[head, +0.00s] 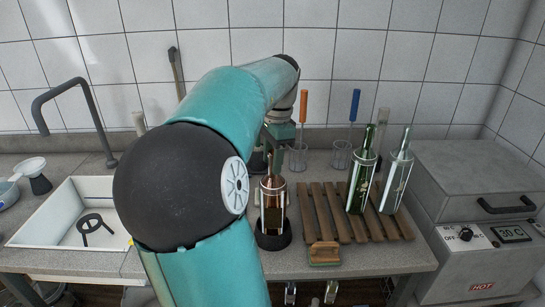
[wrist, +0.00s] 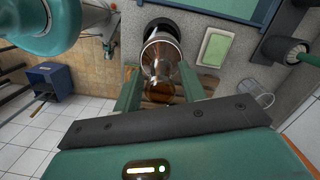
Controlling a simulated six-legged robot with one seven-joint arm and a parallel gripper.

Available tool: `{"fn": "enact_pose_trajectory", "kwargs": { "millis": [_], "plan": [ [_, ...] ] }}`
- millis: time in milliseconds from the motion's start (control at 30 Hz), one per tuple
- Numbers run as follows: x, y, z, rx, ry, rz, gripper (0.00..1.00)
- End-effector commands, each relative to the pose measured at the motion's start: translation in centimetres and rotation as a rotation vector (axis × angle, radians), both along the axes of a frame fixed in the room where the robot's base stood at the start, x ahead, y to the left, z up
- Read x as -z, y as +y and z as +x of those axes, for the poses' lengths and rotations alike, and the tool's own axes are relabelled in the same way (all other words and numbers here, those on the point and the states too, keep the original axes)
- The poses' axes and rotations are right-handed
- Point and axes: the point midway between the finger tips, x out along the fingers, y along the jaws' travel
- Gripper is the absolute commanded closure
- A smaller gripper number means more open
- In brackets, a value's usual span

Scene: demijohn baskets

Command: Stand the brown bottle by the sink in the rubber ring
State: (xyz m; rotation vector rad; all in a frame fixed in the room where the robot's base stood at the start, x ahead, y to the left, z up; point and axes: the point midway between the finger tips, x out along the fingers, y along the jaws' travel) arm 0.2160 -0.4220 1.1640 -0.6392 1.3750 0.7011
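The brown bottle (head: 272,205) stands upright, with a pale metal-looking band around it. Its base is at the black rubber ring (head: 273,238), whose front wall hides the bottom edge. In the wrist view the bottle (wrist: 161,60) reaches from between my fingers down to the ring (wrist: 162,25). My gripper (head: 271,158) is above it, at neck height. The two green fingers (wrist: 160,88) are apart on either side of the bottle's upper part and look open. My arm hides part of the bottle's surroundings, and the exact finger contact is unclear.
The white sink (head: 55,238) is at left, with a black object inside. The wooden rack (head: 325,215) holds a green bottle (head: 361,185) and a clear bottle (head: 397,175). A grey heater box (head: 480,180) stands at right.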

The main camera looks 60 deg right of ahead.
Motion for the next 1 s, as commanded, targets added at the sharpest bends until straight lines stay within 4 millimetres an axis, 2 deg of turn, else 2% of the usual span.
{"fn": "enact_pose_trajectory", "kwargs": {
  "millis": [300, 467, 567, 1000],
  "plan": [
    [0.0, 0.0, 0.0, 0.0, 0.001, 0.001, 0.49],
    [-0.9, -0.1, 0.0, 0.0, -0.001, -0.001, 0.49],
    [-2.5, -0.2, -0.2, -0.001, -0.001, -0.002, 0.49],
    [-11.7, -1.0, -0.8, 0.004, 0.002, -0.003, 0.49]
  ]
}}
